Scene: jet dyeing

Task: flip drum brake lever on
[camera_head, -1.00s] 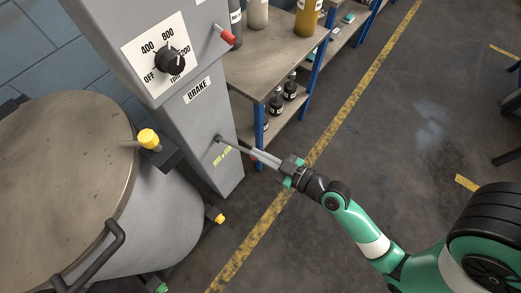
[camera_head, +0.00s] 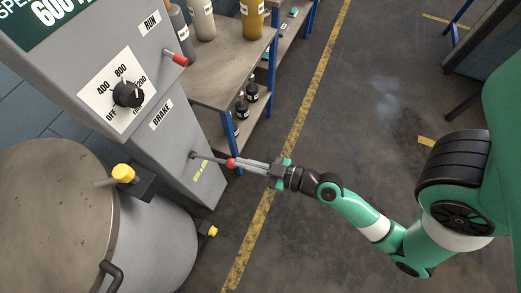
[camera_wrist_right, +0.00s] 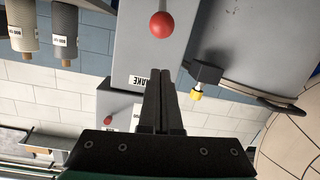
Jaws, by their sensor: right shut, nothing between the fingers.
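The brake lever is a thin rod with a red ball knob (camera_head: 231,163). It sticks out from the lower front of the grey control column, under the BRAKE label (camera_head: 161,115). A green-yellow marking (camera_head: 201,172) is beside its base, too small to read. My right gripper (camera_head: 240,164) is shut and empty, with its fingertips close to the knob; I cannot tell whether they touch. In the right wrist view the knob (camera_wrist_right: 162,24) is large, beyond the shut fingers (camera_wrist_right: 162,75). My left gripper is not in view.
Another red-knobbed lever (camera_head: 180,59) is beside the RUN label, near the black speed dial (camera_head: 128,94). A large metal drum (camera_head: 60,215) with a yellow-knobbed fitting (camera_head: 124,173) stands left. A bench (camera_head: 215,75) with bottles is behind. Floor to the right is mostly clear.

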